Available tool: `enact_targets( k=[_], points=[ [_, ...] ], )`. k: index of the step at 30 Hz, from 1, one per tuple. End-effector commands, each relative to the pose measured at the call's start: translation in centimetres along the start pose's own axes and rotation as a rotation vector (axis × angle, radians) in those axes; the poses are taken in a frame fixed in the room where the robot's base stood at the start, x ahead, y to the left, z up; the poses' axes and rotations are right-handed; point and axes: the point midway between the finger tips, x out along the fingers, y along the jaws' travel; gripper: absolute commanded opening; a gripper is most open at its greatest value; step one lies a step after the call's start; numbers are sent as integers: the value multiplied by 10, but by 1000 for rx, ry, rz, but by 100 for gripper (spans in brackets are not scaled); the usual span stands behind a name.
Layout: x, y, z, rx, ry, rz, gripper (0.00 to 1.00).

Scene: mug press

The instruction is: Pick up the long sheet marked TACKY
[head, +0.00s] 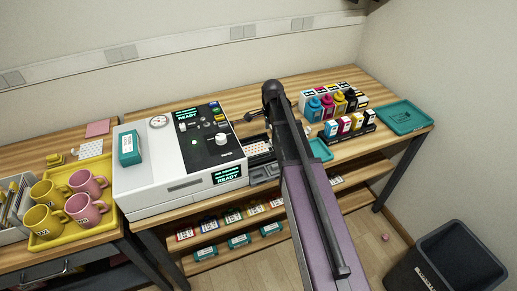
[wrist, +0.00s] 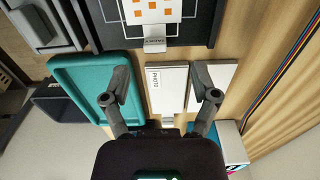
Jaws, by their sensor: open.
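In the wrist view, my gripper (wrist: 160,83) is open and empty, its two fingers spread. Two long white sheets lie side by side on the wooden bench. The left sheet (wrist: 172,98) lies between the fingers in the picture and carries a small label that seems to read PHOTO. The right sheet (wrist: 229,73) is partly covered by the right finger, and no marking shows on it. I cannot read TACKY on either.
A teal tray (wrist: 63,78) lies left of the sheets. A dark bed (wrist: 202,22) with a sheet of orange squares (wrist: 155,8) lies beyond them. Coloured cables (wrist: 290,62) run at right. The white machine (head: 150,185) and ink bottles (head: 327,104) flank my arm.

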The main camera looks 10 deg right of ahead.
Motion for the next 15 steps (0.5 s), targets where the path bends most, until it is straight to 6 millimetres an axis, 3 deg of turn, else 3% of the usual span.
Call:
enact_targets(
  k=[15],
  points=[
    [40, 6, -1, 0, 0, 0, 77]
  ],
)
